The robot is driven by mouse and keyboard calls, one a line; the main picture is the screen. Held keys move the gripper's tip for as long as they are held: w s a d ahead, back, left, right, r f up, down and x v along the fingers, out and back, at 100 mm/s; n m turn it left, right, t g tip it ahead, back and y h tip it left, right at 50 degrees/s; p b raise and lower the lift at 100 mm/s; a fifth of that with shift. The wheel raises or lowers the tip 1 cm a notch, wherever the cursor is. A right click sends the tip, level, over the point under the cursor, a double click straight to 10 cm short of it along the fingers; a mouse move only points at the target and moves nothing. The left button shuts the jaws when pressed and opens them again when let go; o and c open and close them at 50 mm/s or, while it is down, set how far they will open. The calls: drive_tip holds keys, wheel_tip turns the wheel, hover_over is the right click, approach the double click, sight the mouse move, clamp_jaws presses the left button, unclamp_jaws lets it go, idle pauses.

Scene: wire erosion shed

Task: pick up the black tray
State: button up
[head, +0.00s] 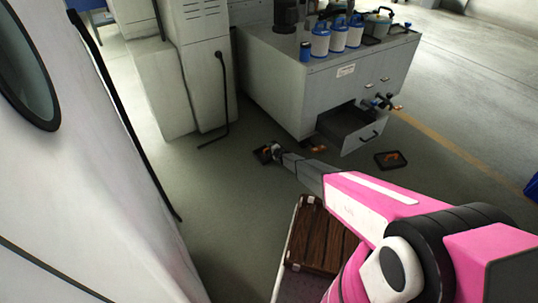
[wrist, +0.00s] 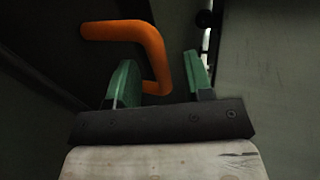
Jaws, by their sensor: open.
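A black tray (head: 262,156) lies on the floor left of the grey cabinet, partly hidden behind my gripper (head: 274,150). A second black tray (head: 382,164) with an orange handle (head: 393,156) lies on the floor to the right, below the open drawer. In the wrist view my gripper (wrist: 160,82) is open, with two green fingers. A bent orange handle (wrist: 120,30) reaches down between the fingers, over a dark surface. I cannot tell whether either finger touches the handle.
The grey cabinet (head: 325,90) has an open lower drawer (head: 345,128) and carries blue and white jugs (head: 320,40). Pale machine cabinets (head: 190,80) stand at the back left. A small orange item (head: 317,148) lies by the cabinet's foot. The floor between is clear.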

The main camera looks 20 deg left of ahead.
clamp_jaws()
drive_tip(key=shift+r, duration=0.15)
